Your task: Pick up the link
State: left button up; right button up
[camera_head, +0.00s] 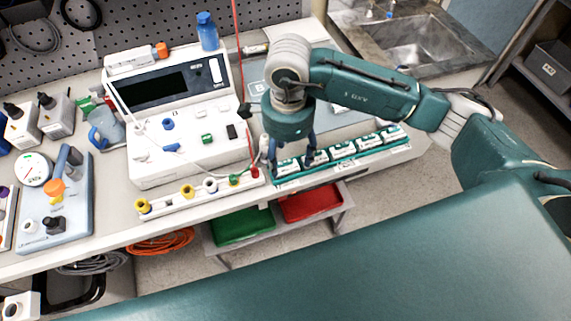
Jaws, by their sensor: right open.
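A teal rack (300,176) lies along the front edge of the bench and holds a row of several small white labelled pieces (342,150). I cannot tell for sure which piece is the link. My right gripper (291,154) points down over the left end of the rack, its fingers open and apart around the space at the leftmost white piece (287,167). Whether the fingers touch that piece is not clear. My left gripper is not in view.
A red cord (236,50) hangs close by. Green (243,227) and red (312,205) trays sit below the bench edge. A sink (415,40) is behind.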

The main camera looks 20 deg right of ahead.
aim_at(287, 170)
notch_tip(287, 170, down, 4)
jog(key=p, duration=0.2)
jog(key=shift+w+f+p, duration=0.1)
jog(key=shift+f+p, duration=0.1)
jog(key=shift+p, duration=0.1)
jog(key=shift+f, duration=0.3)
jog(key=c, duration=1.3)
jog(key=shift+o, duration=0.2)
jog(key=shift+r, duration=0.1)
